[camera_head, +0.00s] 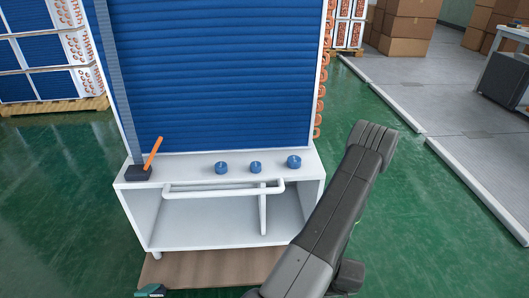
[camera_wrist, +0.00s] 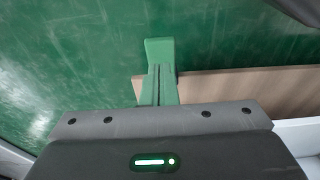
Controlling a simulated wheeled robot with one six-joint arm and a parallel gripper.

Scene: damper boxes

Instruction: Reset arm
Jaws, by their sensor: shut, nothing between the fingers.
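My gripper (camera_wrist: 159,52) shows in the wrist view with its green fingers shut together and nothing between them. Beyond its tips are green floor and the end of a brown wooden board (camera_wrist: 230,92). In the head view the gripper's tip (camera_head: 151,291) just shows at the bottom edge, by the board's left front corner. My arm (camera_head: 335,215) reaches up and bends at the right of the white damper box (camera_head: 225,237). The box carries a tall blue finned panel (camera_head: 215,75), an orange lever (camera_head: 153,153) at the left and blue knobs (camera_head: 255,167) on its ledge.
A white rail (camera_head: 225,190) runs across the front of the box. The board (camera_head: 215,268) lies under it. Stacked blue panels (camera_head: 40,50) on a pallet stand at back left, cardboard boxes (camera_head: 405,25) at back. Green floor (camera_head: 430,240) is open at the right.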

